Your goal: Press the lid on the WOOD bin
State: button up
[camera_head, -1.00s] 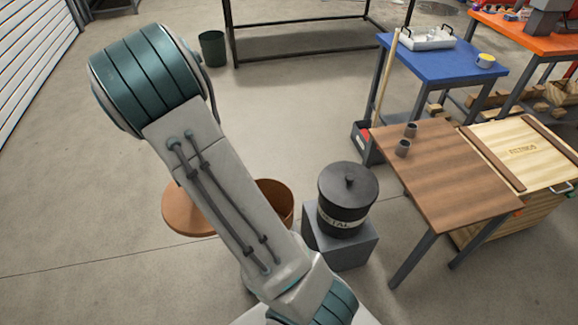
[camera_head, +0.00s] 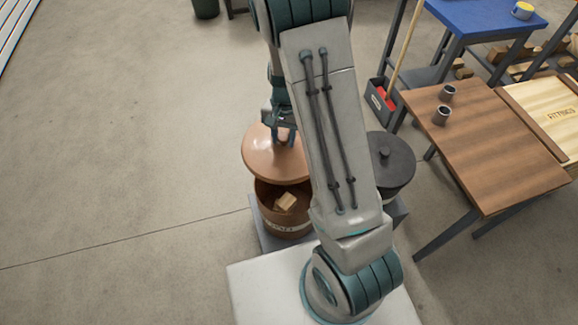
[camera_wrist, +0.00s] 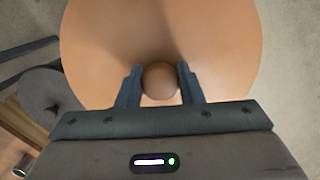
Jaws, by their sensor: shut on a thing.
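The copper-brown lid (camera_head: 268,160) is tilted and hangs at the far side of the brown bin (camera_head: 268,214), overlapping its far rim in the head view; whether they touch I cannot tell. The bin stands open, its front label partly readable, with a pale wooden block (camera_head: 286,201) inside. My gripper (camera_head: 284,138) is above the lid. In the wrist view my gripper (camera_wrist: 160,84) is shut on the lid's round knob (camera_wrist: 160,81), with the lid (camera_wrist: 160,35) spreading out behind it.
A dark lidded bin (camera_head: 392,165) stands just right of the brown bin, partly hidden by my arm. A wooden-topped table (camera_head: 480,140) with two small grey cups stands further right. The floor (camera_head: 120,150) to the left is clear.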

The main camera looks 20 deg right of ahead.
aim_at(289, 152)
jog(key=s+f+m+b, duration=0.1)
jog(key=f, duration=0.1)
jog(key=s+f+m+b, duration=0.1)
jog(key=f+m, duration=0.1)
jog(key=f+m+b, duration=0.1)
jog(key=f+m, duration=0.1)
jog(key=shift+s+d+f, duration=0.3)
jog(key=shift+s+f, duration=0.05)
jog(key=shift+s, duration=0.05)
notch_tip(289, 152, down, 7)
jog(key=m+b, duration=0.1)
jog(key=b, duration=0.5)
jog(key=shift+s+f, duration=0.15)
jog(key=shift+s, duration=0.2)
jog(key=shift+a+f, duration=0.15)
jog(key=shift+a, duration=0.05)
dwell(1.4)
jog(key=o, duration=1.6)
